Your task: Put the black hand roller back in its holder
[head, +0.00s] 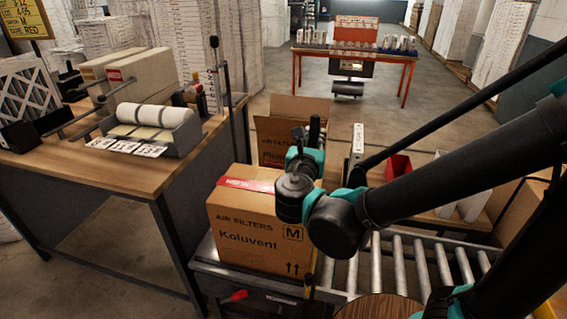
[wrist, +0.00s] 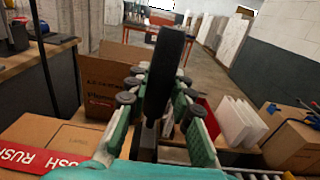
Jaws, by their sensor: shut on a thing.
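The black hand roller (wrist: 166,65) stands upright between the fingers of my gripper (wrist: 160,98) in the wrist view. My gripper is shut on it. In the head view my gripper (head: 307,142) is above and behind the taped carton, and the roller (head: 314,130) shows as a small dark upright piece, partly hidden by my wrist. I cannot clearly identify the holder. A narrow white upright (head: 357,142) stands apart, to the right of my gripper.
A red bin (head: 398,168) and white panels stand to the right. The wooden bench (head: 65,160) on the left carries a label-roll dispenser (head: 160,128).

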